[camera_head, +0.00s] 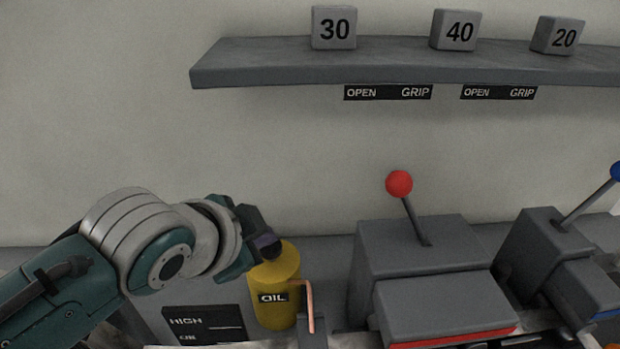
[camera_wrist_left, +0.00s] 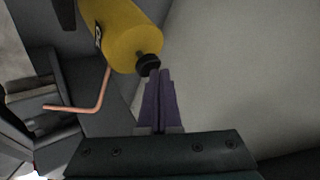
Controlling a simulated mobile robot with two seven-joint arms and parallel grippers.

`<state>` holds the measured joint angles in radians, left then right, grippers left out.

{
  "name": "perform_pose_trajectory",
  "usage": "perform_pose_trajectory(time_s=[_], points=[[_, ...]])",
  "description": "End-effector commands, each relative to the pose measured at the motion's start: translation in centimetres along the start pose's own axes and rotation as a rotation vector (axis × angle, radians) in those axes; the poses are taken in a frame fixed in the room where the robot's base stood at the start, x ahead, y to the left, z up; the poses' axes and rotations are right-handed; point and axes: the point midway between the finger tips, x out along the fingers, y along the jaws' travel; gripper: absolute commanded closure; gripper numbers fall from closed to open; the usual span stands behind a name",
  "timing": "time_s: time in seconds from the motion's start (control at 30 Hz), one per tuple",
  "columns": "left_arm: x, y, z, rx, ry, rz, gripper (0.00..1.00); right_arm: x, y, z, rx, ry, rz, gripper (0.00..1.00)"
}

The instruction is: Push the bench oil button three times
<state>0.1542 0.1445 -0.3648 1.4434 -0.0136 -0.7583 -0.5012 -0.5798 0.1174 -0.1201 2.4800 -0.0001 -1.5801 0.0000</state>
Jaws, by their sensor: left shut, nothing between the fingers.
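A yellow cylinder labelled OIL (camera_head: 276,290) stands upright on the grey bench, left of the machines. In the left wrist view the yellow oil can (camera_wrist_left: 112,32) has a black button (camera_wrist_left: 148,64) on its end. My left gripper (camera_head: 268,246) is at the top of the oil can in the head view and hides the button there. In the left wrist view the fingers of the left gripper (camera_wrist_left: 158,88) are shut and empty, with their tips at or very near the button; contact cannot be told. My right gripper is not in view.
A bent copper rod (camera_head: 309,300) stands just right of the oil can and also shows in the left wrist view (camera_wrist_left: 98,106). A grey machine with a red-knobbed lever (camera_head: 399,184) is further right. A shelf (camera_head: 270,64) with numbered blocks hangs above.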

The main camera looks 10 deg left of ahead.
Motion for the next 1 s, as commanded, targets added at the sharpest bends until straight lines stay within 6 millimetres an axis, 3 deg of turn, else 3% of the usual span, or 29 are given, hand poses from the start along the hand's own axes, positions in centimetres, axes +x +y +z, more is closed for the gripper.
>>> perform_pose_trajectory(time_s=[1.0], points=[[0.92, 0.70, 0.74, 0.000, -0.002, 0.001, 1.00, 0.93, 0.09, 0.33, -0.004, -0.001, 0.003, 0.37]])
